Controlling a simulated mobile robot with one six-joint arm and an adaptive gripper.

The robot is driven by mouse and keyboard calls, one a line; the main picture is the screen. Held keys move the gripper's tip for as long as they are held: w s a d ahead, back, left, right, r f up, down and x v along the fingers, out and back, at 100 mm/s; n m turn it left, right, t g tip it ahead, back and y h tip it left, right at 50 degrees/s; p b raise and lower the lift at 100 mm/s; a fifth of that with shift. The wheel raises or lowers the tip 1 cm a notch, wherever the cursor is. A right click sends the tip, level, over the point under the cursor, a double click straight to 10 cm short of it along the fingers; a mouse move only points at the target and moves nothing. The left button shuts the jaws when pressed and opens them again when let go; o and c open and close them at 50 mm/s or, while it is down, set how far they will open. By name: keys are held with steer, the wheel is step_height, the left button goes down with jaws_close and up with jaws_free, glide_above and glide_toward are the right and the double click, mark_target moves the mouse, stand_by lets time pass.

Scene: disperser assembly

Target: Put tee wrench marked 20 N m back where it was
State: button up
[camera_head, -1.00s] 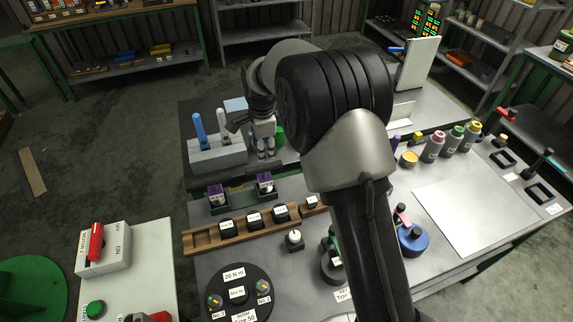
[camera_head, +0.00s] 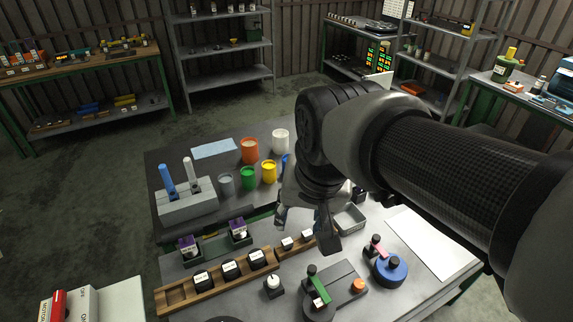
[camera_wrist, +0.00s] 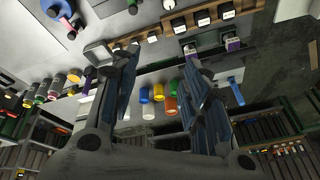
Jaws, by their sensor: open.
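No tool in the current views shows a readable 20 N m mark, so I cannot tell which is the tee wrench. A blue-handled tool (camera_head: 166,180) and a white-handled tool (camera_head: 188,172) stand upright in a grey block (camera_head: 186,204) at the left of the bench. The blue handle also shows in the wrist view (camera_wrist: 236,92). My gripper (camera_head: 307,228) hangs over the middle of the bench, right of the block. In the wrist view my gripper (camera_wrist: 160,62) has its fingers wide apart, with nothing between them.
Several cups, including a yellow cup (camera_head: 268,172), stand behind my gripper. A wooden rack (camera_head: 225,280) with black blocks lies in front. A grey tray (camera_head: 349,219) and a blue round part (camera_head: 391,269) are to the right. A white sheet (camera_head: 430,240) lies bare.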

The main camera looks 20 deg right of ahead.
steer(key=s+d+f+n, duration=0.1)
steer(key=s+n, duration=0.3)
steer(key=s, duration=0.6)
steer(key=shift+s+d+f+t, duration=0.3)
steer(key=shift+d+f, duration=0.05)
steer(key=shift+f, duration=0.55)
step_height(320, 180, down, 5)
steer(key=b, duration=0.5)
